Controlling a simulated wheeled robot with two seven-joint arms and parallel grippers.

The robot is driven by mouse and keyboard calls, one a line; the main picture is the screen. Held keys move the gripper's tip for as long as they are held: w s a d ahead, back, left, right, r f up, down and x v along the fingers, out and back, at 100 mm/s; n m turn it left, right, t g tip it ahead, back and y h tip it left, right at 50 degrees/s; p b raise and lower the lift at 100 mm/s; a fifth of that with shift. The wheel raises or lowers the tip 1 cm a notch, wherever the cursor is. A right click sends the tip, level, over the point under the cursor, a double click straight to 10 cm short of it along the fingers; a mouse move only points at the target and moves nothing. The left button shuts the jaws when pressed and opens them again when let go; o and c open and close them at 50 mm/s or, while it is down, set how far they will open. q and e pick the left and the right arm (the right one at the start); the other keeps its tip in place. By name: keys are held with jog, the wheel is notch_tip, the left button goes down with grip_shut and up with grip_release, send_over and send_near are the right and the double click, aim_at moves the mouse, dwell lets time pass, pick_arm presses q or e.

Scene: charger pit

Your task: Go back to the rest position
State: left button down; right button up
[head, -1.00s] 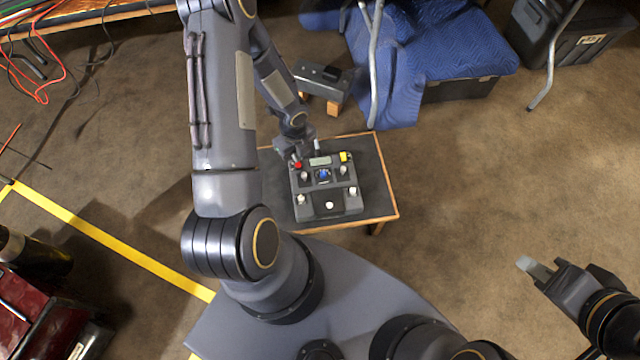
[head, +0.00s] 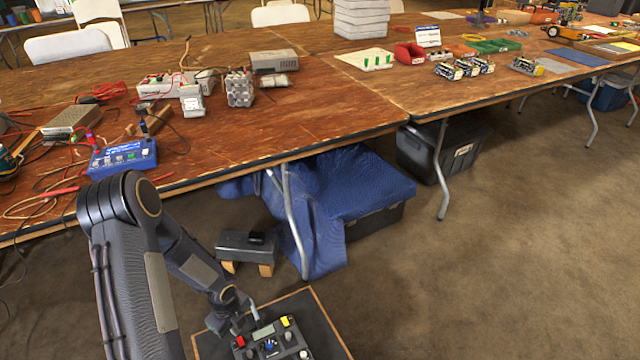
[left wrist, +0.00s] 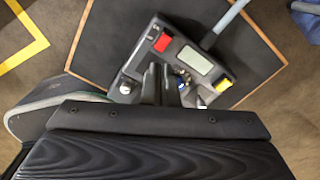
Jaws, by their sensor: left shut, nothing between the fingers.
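My left gripper (head: 240,318) comes down from the left side of the head view, over the far edge of a dark control box (head: 298,352). The box has a red button, a yellow button and a small screen, and its near part is cut off by the frame. It sits on a small dark-topped, wood-edged table (head: 322,327). In the left wrist view, my shut, empty fingers (left wrist: 165,84) are in front of the box (left wrist: 137,62), between its red button (left wrist: 162,42) and a silver knob. I cannot tell whether they touch it. My right gripper is out of view.
A long wooden workbench (head: 330,110) with electronics and cables runs across the back. A blue cloth (head: 360,185) over a case and a dark bin (head: 450,150) lie beneath it. A grey device (head: 247,246) on wooden blocks stands near my left arm. Floor at right is clear.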

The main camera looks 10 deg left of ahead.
pick_arm(q)
notch_tip(320, 180, up, 22)
jog(key=s+d+n+t, duration=0.2)
jog(key=n, duration=1)
jog(key=s+d+r+n+t+h, duration=0.4)
jog(key=s+d+r+n, duration=0.6)
jog(key=s+r+n, duration=0.25)
notch_tip(320, 180, up, 23)
jog(key=p, duration=2.4)
jog(key=shift+s+a+m, duration=0.15)
jog(key=shift+a+m, duration=0.05)
jog(key=shift+m, duration=0.25)
jog(key=shift+s+a, duration=0.1)
